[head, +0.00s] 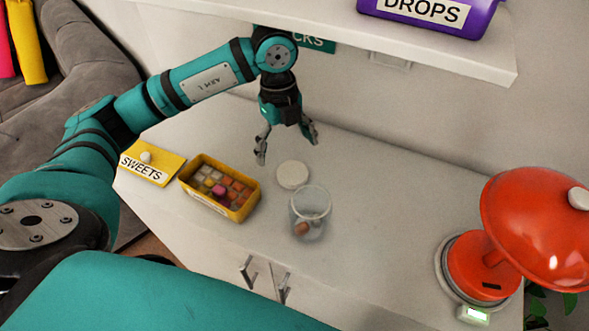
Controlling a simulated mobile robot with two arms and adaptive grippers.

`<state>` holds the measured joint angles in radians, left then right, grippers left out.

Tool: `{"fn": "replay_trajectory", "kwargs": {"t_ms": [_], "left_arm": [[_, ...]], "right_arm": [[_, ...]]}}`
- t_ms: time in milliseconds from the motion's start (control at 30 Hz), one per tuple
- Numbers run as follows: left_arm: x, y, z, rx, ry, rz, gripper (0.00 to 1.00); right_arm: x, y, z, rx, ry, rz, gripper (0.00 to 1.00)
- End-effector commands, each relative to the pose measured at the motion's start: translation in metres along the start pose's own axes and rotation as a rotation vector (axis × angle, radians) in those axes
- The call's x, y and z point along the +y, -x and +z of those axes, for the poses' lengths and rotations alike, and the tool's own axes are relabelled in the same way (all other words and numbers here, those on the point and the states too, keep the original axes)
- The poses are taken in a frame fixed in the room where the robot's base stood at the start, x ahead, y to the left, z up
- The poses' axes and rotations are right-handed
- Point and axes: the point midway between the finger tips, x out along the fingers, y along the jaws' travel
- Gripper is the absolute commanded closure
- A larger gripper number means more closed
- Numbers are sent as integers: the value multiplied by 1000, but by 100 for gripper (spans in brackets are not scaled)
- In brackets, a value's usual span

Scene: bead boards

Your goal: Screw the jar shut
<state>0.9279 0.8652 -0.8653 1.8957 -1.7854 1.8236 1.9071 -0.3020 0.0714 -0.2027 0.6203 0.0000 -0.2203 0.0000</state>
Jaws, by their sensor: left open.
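A clear jar (309,219) stands open on the white counter, with a small brown-orange thing (302,228) in its bottom. A round white lid (292,174) lies flat on the counter just behind the jar, to its upper left. My left gripper (288,150) hangs pointing down, with its fingers spread wide and nothing between them. In the picture it is just above the lid, and it looks apart from both lid and jar. My right gripper does not show.
A yellow box (246,213) of coloured sweets and a yellow lid (152,164) marked SWEETS lie left of the jar. A red domed device (535,232) stands at the right. A shelf (470,62) with a purple DROPS container (430,22) overhangs the back. Counter right of the jar is clear.

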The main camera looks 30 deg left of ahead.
Motion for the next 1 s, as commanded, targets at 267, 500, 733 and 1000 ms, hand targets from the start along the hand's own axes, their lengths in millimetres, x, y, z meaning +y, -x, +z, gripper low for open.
{"fn": "replay_trajectory", "kwargs": {"t_ms": [267,500,733,1000], "left_arm": [[0,-18,0,2,1,2,5],[-1,-23,0,0,0,0,5],[-3,-36,-2,2,0,4,5],[-7,-72,-2,0,0,2,5]], "right_arm": [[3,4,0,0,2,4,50],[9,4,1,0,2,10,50],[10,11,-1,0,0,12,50],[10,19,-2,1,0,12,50]]}}
